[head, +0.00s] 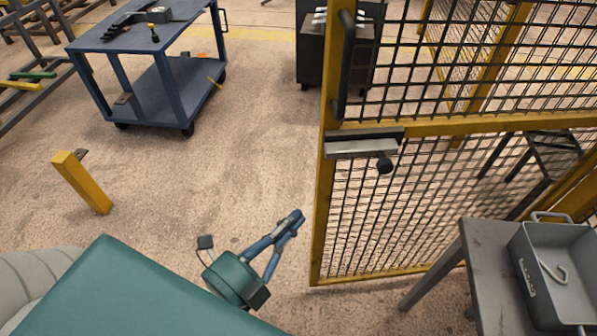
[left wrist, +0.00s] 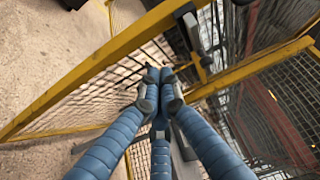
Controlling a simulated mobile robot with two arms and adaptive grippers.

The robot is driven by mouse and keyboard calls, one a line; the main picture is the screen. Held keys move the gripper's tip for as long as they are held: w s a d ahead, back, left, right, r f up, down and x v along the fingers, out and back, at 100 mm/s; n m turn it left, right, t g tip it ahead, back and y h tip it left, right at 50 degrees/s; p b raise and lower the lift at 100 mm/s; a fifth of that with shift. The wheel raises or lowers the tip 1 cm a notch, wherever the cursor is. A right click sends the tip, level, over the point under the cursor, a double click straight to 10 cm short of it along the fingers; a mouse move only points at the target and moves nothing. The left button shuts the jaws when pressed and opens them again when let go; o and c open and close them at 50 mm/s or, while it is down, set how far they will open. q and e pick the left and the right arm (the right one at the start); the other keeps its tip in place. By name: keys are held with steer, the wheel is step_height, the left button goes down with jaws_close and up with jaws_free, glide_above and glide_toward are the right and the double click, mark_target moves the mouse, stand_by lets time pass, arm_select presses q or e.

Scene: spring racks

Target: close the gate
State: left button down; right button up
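The gate (head: 318,230) is a yellow-framed panel of dark mesh at the right of the head view. Its free edge stands apart from the short yellow post (head: 82,183) at the left, with open floor between. It carries a black upright handle (head: 346,65) and a grey latch with a black knob (head: 385,165). My left gripper (head: 289,223) is low, just left of the gate's free edge in the picture. In the left wrist view its fingertips (left wrist: 158,92) meet with nothing visible between them, and the gate frame (left wrist: 85,72) lies beyond. My right gripper is not in view.
A blue cart (head: 150,45) with tools stands at the back left. A dark cabinet (head: 310,55) is behind the gate's upper part. A grey table (head: 485,262) with a metal tray (head: 560,262) is at the lower right. The middle floor is clear.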

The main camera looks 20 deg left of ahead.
arm_select(q)
steer(key=p, duration=0.4)
glide_toward(332, 162)
steer(key=d, duration=0.3)
steer(key=shift+w+a+p, duration=0.2)
steer(key=shift+w+a, duration=0.05)
steer(key=shift+w, duration=0.55)
steer(key=shift+w+a+p, duration=0.2)
steer(key=shift+w+a, duration=0.1)
steer(key=shift+w, duration=0.55)
steer(key=shift+w+a+p, duration=0.2)
steer(key=shift+w+a, duration=0.05)
steer(key=shift+w, duration=0.55)
